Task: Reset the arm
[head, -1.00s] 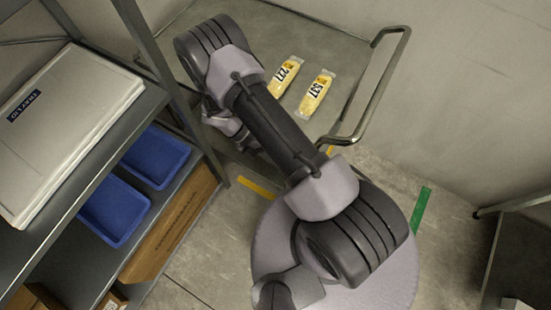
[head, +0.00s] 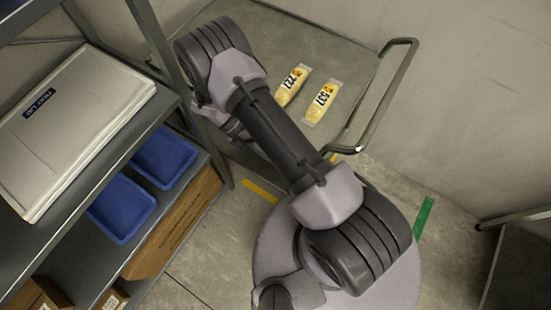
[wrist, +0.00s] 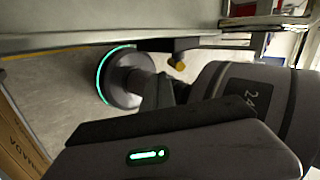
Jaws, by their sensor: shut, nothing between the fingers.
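My arm (head: 275,130) is folded, reaching from the bottom right to the upper left in the head view, with its far joint over the left part of a grey cart top (head: 345,60). My gripper (wrist: 160,125) shows as a dark body with a green light low in the wrist view. It is shut and empty; its fingertips are hard to make out. In the head view it is mostly hidden behind the arm.
Two yellow packets, one (head: 293,87) near the arm and another (head: 321,103), lie on the cart. A metal handle (head: 385,95) edges it. Left, a shelf holds a pale case (head: 75,115) and blue trays (head: 122,208). A wall stands right; some floor (head: 390,185) is clear.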

